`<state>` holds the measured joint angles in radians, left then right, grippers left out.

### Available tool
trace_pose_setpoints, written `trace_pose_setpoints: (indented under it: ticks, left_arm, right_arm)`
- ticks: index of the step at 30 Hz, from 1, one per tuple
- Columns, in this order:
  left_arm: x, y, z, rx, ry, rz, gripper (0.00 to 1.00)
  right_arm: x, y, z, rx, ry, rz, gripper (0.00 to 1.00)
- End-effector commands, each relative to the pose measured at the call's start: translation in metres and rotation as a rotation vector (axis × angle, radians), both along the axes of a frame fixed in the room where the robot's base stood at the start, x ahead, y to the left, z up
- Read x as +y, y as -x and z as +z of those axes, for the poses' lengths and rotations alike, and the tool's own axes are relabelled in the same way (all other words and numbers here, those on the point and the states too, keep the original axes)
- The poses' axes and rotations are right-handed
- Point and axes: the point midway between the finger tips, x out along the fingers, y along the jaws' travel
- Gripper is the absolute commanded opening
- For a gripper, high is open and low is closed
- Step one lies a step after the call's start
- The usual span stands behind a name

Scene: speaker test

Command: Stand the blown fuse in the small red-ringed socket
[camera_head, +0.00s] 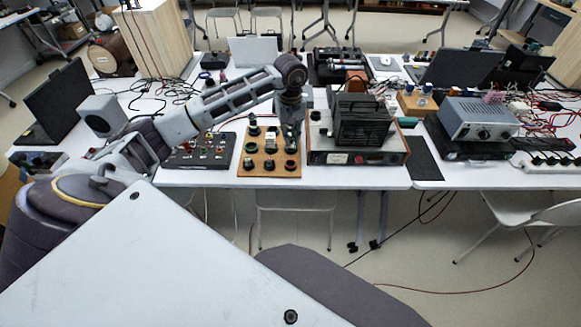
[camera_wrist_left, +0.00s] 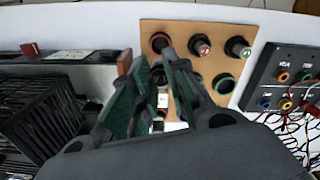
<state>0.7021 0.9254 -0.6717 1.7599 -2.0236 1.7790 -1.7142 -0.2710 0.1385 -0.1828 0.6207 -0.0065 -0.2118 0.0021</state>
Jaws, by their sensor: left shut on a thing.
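A wooden board (camera_head: 258,171) with several round dark sockets lies at the table's front edge; it also shows in the left wrist view (camera_wrist_left: 180,29). A red-ringed socket (camera_wrist_left: 160,42) is at its corner, just beyond my fingertips; I cannot tell whether it is the small one. My left gripper (camera_head: 291,132) is over the board's right side. In the left wrist view its green-padded fingers (camera_wrist_left: 147,60) are apart around a pale thing with reddish marks (camera_wrist_left: 162,101), seemingly the blown fuse. Its lower end is hidden. My right gripper is not in view.
A dark-topped instrument (camera_head: 362,140) stands close right of the board. A black panel with coloured knobs and wires (camera_head: 200,150) lies close left. A green-ringed socket (camera_wrist_left: 223,84) is also on the board. A black mat (camera_head: 424,160) lies farther right.

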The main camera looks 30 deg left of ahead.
Motion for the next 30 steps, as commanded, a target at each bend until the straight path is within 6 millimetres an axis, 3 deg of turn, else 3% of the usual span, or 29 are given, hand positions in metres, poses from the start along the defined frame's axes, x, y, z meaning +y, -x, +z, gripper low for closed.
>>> trace_pose_setpoints:
  ticks: [7, 14, 21, 30]
  left_arm:
    - [0.000, 0.000, -0.007, 0.001, 0.000, 0.000, 0.00]
    - [0.000, 0.001, -0.035, 0.003, 0.001, 0.000, 0.00]
    - [0.000, 0.000, -0.060, 0.001, 0.001, 0.001, 0.00]
    - [0.000, 0.000, -0.063, 0.000, 0.000, 0.000, 0.00]
  right_arm:
    - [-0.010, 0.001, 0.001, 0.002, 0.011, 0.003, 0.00]
    - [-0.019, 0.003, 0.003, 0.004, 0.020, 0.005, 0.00]
    - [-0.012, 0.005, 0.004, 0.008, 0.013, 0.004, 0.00]
    - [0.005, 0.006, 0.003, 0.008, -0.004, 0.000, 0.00]
